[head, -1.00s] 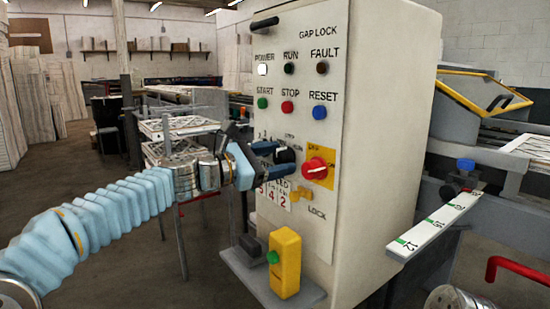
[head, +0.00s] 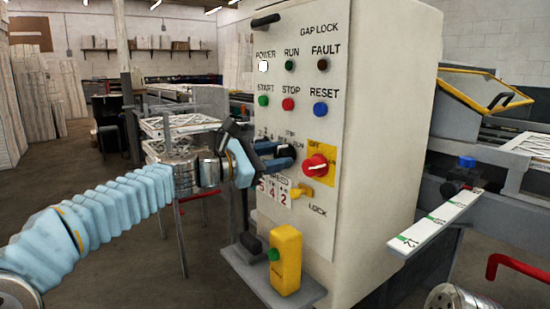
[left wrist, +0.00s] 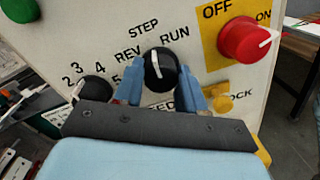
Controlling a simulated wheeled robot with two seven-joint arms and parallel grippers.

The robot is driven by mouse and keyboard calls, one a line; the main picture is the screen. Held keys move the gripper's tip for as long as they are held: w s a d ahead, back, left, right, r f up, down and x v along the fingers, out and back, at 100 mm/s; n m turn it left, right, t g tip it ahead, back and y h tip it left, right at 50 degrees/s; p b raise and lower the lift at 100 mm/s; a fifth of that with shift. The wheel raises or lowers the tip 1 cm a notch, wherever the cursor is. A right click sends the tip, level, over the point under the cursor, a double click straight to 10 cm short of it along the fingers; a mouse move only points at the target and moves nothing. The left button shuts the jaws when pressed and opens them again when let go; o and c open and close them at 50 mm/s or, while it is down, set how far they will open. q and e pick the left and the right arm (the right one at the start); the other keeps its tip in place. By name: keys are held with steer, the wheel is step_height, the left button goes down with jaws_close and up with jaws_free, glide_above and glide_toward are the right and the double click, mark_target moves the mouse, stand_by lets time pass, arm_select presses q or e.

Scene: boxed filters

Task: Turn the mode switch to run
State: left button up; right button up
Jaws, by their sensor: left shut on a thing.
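The mode switch (left wrist: 161,70) is a black round knob on the cream control panel, labelled REV, STEP and RUN around its top. Its white pointer line points up toward STEP in the left wrist view; RUN is printed to its upper right. In the head view the switch (head: 288,155) is partly covered by my fingers. My left gripper (left wrist: 161,90) has a blue finger on each side of the knob and is shut on it; the gripper also shows in the head view (head: 277,156).
A red OFF/ON rotary switch (left wrist: 243,40) sits close to the right on a yellow plate. A black numbered knob (left wrist: 94,88) is close at left. A yellow key-like piece (left wrist: 220,98) is below right. A yellow box (head: 285,262) stands on the shelf below.

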arm_select(q)
steer(key=m+b, duration=0.1)
steer(key=m, duration=0.3)
steer(key=shift+d+m+b, duration=0.1)
steer(key=shift+m+b, duration=0.2)
steer(key=shift+b, duration=0.05)
steer(key=shift+m+y+b, duration=0.3)
steer(key=shift+m+b, duration=0.25)
steer(key=shift+m, duration=1.15)
steer(key=o, duration=1.1)
steer(key=shift+d, duration=0.1)
steer(key=shift+c, duration=0.2)
steer(key=shift+s+a, duration=0.2)
steer(key=shift+a, duration=0.3)
steer(key=b+v, duration=0.3)
steer(key=v, duration=0.9)
steer(key=shift+s+a, duration=0.3)
